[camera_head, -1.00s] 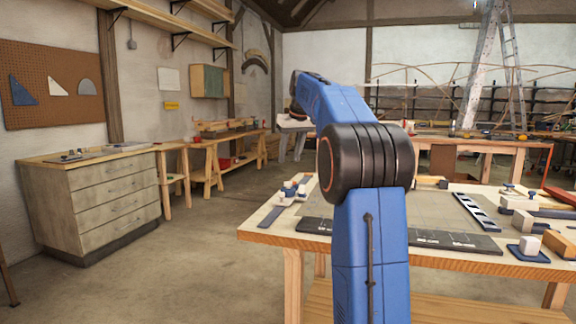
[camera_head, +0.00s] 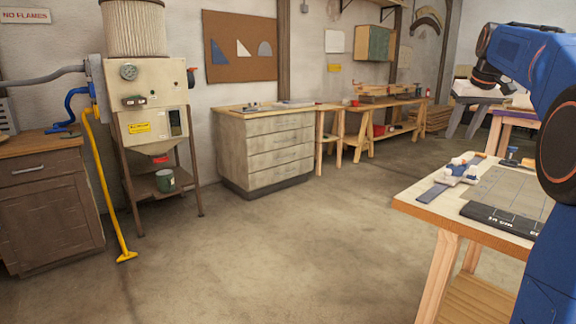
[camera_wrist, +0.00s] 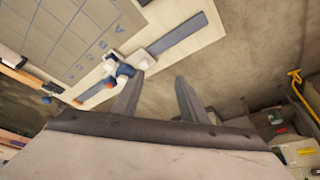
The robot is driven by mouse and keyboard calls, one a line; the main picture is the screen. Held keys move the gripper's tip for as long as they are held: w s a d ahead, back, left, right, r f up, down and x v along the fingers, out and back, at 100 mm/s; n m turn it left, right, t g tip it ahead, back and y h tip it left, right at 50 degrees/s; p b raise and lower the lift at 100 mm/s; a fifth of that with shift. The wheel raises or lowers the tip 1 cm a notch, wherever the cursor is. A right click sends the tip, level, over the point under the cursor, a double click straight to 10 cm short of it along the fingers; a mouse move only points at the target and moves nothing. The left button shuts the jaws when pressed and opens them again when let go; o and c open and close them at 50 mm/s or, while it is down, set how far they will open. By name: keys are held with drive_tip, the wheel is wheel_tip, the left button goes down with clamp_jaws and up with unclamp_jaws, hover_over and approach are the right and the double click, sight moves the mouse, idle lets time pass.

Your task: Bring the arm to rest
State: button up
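My gripper (camera_wrist: 158,95) shows in the wrist view with its two fingers apart and nothing between them. It is raised above the floor beside the table's edge. In the head view my blue arm stands at the right edge, and its wrist end (camera_head: 488,75) shows at the upper right; the fingers are not clear there. The wooden worktable (camera_head: 412,203) stands at the right, partly hidden by my arm. A small white and blue clamp-like fixture (camera_head: 462,170) and a grey-blue strip (camera_head: 432,194) lie on it. They also show in the wrist view.
A drawer cabinet (camera_head: 267,150) and a long side bench stand along the back wall. A machine with a ribbed filter drum (camera_head: 134,28), a yellow upright tool (camera_head: 105,180) and a brown cabinet (camera_head: 48,215) stand at the left. The concrete floor (camera_head: 280,260) between is clear.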

drive_tip(key=s+a+f, duration=0.5)
drive_tip(key=s+a, duration=0.4)
drive_tip(key=s+a+f, duration=0.5)
drive_tip(key=s+a, duration=0.3)
drive_tip(key=s, duration=0.2)
drive_tip(key=s+a+f, duration=0.4)
drive_tip(key=s+f, duration=0.6)
drive_tip(key=s+a+f+n, duration=0.1)
drive_tip(key=s+a+f, duration=0.3)
drive_tip(key=s+f, duration=0.6)
drive_tip(key=shift+s+a+f+y, duration=0.25)
drive_tip(key=shift+s+f+y, duration=0.05)
drive_tip(key=shift+f, duration=0.1)
